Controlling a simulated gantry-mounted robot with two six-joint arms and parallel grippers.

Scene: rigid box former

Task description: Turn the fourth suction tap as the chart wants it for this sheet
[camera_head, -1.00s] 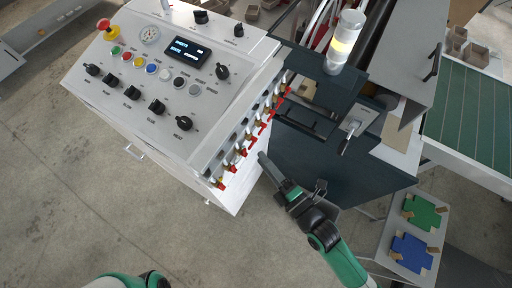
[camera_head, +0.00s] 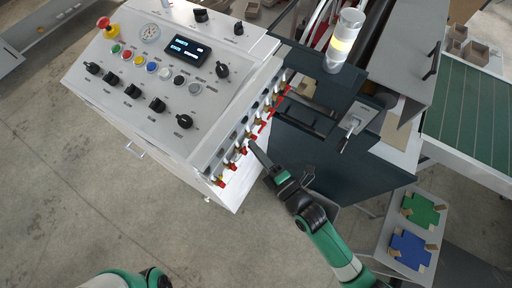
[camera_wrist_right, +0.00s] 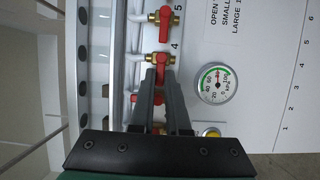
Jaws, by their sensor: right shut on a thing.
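A row of red-handled suction taps (camera_head: 268,114) runs along the sloping edge of the white console. In the right wrist view, the fourth tap (camera_wrist_right: 161,59) has a brass body and the number 4 beside it. My right gripper (camera_head: 252,144) is at the row; in its wrist view the fingers (camera_wrist_right: 161,72) are shut around the fourth tap's red handle, which they partly hide. The fifth tap (camera_wrist_right: 165,20) stands just above, its red handle pointing down the picture. Part of the chart (camera_wrist_right: 240,18) shows, cut off by the picture edge. My left gripper is not in view.
A round pressure gauge (camera_wrist_right: 215,83) sits right of the fingers in the wrist view. The console (camera_head: 150,80) carries knobs, buttons and a lit display (camera_head: 187,49). Open floor lies in front.

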